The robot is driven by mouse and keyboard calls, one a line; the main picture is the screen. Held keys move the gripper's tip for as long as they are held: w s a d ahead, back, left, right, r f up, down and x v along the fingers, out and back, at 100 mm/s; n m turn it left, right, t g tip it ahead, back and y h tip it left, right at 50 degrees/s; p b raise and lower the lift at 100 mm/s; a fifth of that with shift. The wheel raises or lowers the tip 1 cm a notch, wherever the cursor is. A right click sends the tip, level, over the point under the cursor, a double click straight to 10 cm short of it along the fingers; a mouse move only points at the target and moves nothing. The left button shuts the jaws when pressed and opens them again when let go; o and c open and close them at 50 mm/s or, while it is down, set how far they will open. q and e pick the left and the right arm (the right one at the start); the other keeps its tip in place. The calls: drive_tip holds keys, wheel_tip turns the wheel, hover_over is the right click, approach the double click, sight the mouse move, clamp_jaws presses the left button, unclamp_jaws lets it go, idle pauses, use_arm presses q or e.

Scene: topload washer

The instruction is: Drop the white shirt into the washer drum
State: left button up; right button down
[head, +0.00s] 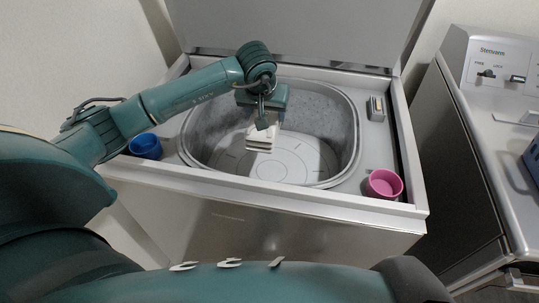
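The washer (222,190) stands in front of me with its lid raised and its grey oval drum (325,110) open at the top. The white shirt (261,141) is a small folded bundle over the middle of the drum opening. My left gripper (263,122) points down above the drum and is shut on the shirt, which hangs below it. The fingertips are partly hidden by the wrist and the shirt. My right gripper is not in view.
A blue cup (146,147) stands at the washer top's left side and a pink cup (383,184) at its front right corner. A small grey box (376,108) sits right of the drum. A second appliance (490,120) stands to the right. The raised lid (300,30) bounds the back.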

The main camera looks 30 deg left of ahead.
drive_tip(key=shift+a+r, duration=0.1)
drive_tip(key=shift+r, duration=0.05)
use_arm(q)
drive_tip(key=o, duration=1.2)
drive_tip(key=shift+c, duration=0.2)
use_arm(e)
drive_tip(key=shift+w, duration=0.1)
use_arm(q)
drive_tip(key=shift+s+r, duration=0.1)
drive_tip(key=shift+r, duration=0.25)
drive_tip(key=v, duration=1.2)
drive_tip(key=shift+r+b, duration=0.15)
drive_tip(key=shift+b, duration=0.3)
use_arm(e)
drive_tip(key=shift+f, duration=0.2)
use_arm(q)
drive_tip(key=shift+s, duration=0.1)
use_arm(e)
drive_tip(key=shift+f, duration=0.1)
